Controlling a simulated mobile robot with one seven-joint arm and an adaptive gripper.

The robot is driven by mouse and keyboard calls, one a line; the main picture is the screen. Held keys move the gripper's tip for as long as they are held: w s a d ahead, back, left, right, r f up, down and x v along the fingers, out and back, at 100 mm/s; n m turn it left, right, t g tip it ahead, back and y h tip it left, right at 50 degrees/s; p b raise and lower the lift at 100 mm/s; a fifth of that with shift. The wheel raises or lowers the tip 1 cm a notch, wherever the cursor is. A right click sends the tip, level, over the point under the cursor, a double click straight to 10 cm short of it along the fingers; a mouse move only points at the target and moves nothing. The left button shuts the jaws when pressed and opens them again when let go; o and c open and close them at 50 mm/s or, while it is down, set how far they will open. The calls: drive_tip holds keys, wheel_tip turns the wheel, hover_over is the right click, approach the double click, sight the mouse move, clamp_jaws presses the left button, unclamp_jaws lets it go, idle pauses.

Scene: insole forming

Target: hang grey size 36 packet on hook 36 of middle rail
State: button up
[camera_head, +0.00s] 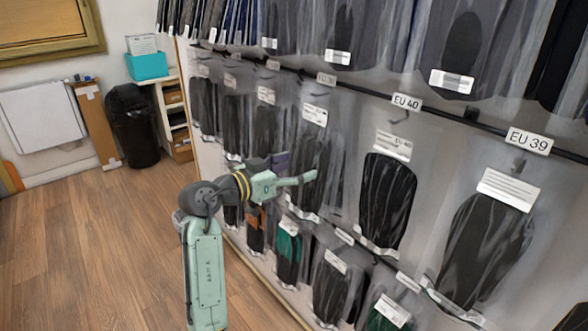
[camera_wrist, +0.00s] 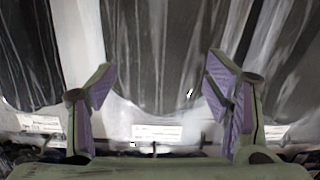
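The middle rail (camera_head: 462,122) runs along the wall display with hanging packets below it. Its readable tags are EU 40 (camera_head: 407,102) and EU 39 (camera_head: 529,140); tags farther left are too small to read surely. I cannot pick out hook 36 or a grey size 36 packet. My gripper (camera_head: 292,172) is in front of the packets left of EU 40, below the middle rail. In the wrist view my gripper (camera_wrist: 160,75) has its fingers wide apart. A dark packet (camera_wrist: 158,50) shows behind the gap, and nothing is visibly held.
Packets hang close together on an upper row (camera_head: 370,30) and on a lower row (camera_head: 335,280). A black bin (camera_head: 132,125) and a small shelf with a teal box (camera_head: 147,65) stand at the back left. The wooden floor (camera_head: 90,250) at left is clear.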

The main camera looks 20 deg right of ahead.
drive_tip(key=o, duration=0.3)
